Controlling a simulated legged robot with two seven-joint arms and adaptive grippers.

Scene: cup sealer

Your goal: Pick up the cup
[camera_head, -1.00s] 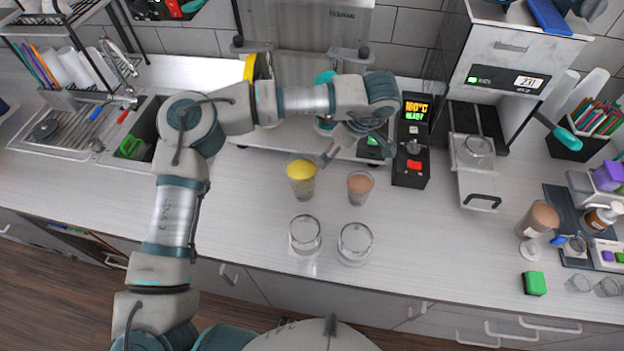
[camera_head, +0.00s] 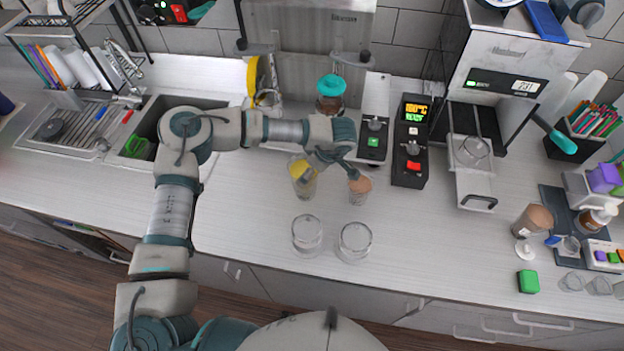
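Two filled cups stand side by side on the counter. One is a clear cup with yellow contents (camera_head: 303,184), and the other is a clear cup with brown contents (camera_head: 359,192). My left gripper (camera_head: 329,172) is open just behind and above them. One finger comes down by the yellow cup and the other reaches the rim of the brown cup. Whether either finger touches a cup I cannot tell. The gripper partly covers the top of the yellow cup. Two empty clear cups, a left one (camera_head: 307,234) and a right one (camera_head: 354,242), stand in front. My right gripper is not in view.
Behind stands a machine with a teal-topped jar (camera_head: 331,92) and a control box (camera_head: 411,150). A sealer (camera_head: 505,85) with a cup (camera_head: 473,150) on its slide is at right. A sink (camera_head: 160,130) is at left. The front counter is mostly clear.

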